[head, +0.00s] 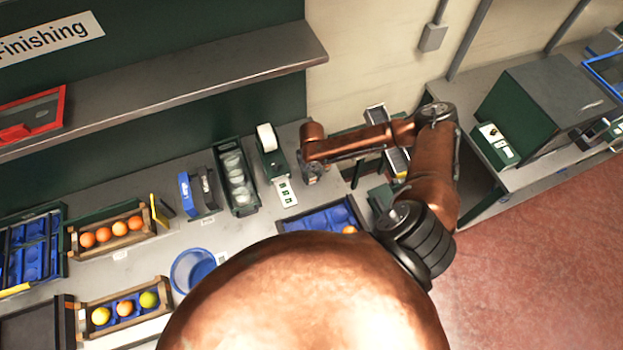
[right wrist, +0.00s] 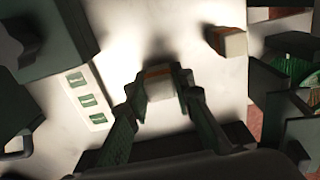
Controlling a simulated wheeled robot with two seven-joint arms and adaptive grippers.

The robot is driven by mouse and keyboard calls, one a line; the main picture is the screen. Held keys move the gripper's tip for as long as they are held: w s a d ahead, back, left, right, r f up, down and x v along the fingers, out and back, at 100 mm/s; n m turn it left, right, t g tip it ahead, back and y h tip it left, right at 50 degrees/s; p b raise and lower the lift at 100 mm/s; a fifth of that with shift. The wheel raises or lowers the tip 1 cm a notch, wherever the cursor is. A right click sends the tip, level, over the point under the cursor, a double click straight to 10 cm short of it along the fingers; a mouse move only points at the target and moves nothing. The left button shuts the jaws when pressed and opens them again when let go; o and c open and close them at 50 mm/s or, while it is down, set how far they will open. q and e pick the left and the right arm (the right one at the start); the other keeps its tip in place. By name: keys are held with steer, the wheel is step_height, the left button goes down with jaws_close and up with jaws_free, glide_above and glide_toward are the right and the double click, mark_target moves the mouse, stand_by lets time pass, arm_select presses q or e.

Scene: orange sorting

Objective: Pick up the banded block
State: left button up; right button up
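The banded block (right wrist: 159,84), pale with an orange band, is between the two fingers of my right gripper (right wrist: 163,80) in the right wrist view. The fingertips lie close against its two sides and look shut on it. A second pale block (right wrist: 229,42) with a brownish-orange band lies apart on the bench at the upper right of that view. In the head view my right gripper (head: 312,176) is low over the bench, right of the label printer, and the block cannot be made out there. My left gripper is not in view.
The label printer (head: 267,150) with its label strip (head: 286,192) stands just left of my right gripper. A blue-lined tray (head: 300,221) is in front. Fruit crates (head: 150,222), a blue bin (head: 178,284) and a rack of jars (head: 222,170) stand further left. A shelf (head: 200,80) overhangs the back.

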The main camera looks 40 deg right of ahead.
mark_target(312, 175)
jaws_close()
steer(key=shift+w+r, duration=0.1)
steer(key=shift+r, duration=0.4)
step_height(312, 175, up, 2)
steer(key=shift+r+b, duration=0.15)
steer(key=shift+b, duration=0.5)
steer(key=s+a+r+p, duration=0.2)
steer(key=s+a+r, duration=0.7)
steer(key=s, duration=0.1)
steer(key=shift+s+r, duration=0.35)
steer(key=shift+r, duration=0.05)
